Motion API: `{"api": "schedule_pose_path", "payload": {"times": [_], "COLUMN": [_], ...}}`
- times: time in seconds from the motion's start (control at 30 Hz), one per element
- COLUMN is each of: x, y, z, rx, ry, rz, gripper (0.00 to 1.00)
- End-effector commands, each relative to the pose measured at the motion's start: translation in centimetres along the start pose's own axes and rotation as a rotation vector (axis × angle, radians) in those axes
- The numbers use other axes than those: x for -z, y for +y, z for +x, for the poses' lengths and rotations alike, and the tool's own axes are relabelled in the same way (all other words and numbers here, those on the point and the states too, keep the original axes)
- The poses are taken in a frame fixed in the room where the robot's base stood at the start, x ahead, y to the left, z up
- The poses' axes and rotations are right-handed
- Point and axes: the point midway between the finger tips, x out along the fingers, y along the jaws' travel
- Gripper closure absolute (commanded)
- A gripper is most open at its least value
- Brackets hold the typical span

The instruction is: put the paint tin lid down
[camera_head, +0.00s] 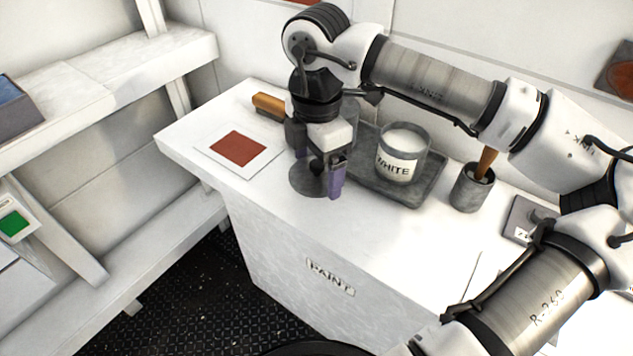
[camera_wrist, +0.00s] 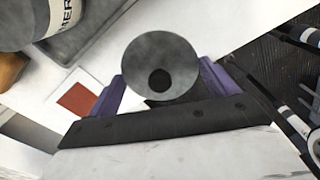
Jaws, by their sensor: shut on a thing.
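The paint tin lid (camera_head: 304,180) is a round grey disc. It also shows in the wrist view (camera_wrist: 160,58), face on, with a dark round spot on it. My gripper (camera_head: 325,178) has purple fingers and is shut on the lid; one finger shows at each side of it in the wrist view (camera_wrist: 166,86). The lid is low over the white counter (camera_head: 275,205), near its front edge; I cannot tell whether it touches.
A card with a red-brown square (camera_head: 240,148) lies left of the lid. A wooden-handled brush (camera_head: 268,104) lies behind it. A grey pot with a wooden handle (camera_head: 472,190) stands right of the tray.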

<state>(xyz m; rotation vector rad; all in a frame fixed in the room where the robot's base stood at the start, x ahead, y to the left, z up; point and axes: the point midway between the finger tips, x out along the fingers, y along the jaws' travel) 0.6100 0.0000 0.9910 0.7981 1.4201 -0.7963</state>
Motion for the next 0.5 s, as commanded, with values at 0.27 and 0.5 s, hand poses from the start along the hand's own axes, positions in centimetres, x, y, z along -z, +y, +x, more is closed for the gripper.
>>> {"api": "schedule_pose_path", "payload": {"times": [0.27, 0.5], "x": [0.1, 0.0], "y": [0.0, 0.0], "z": [2.9, 5.5], "rx": [0.001, 0.0], "ry": [0.003, 0.0], "rz": [-0.003, -0.001], "gripper": [0.36, 0.36]}}
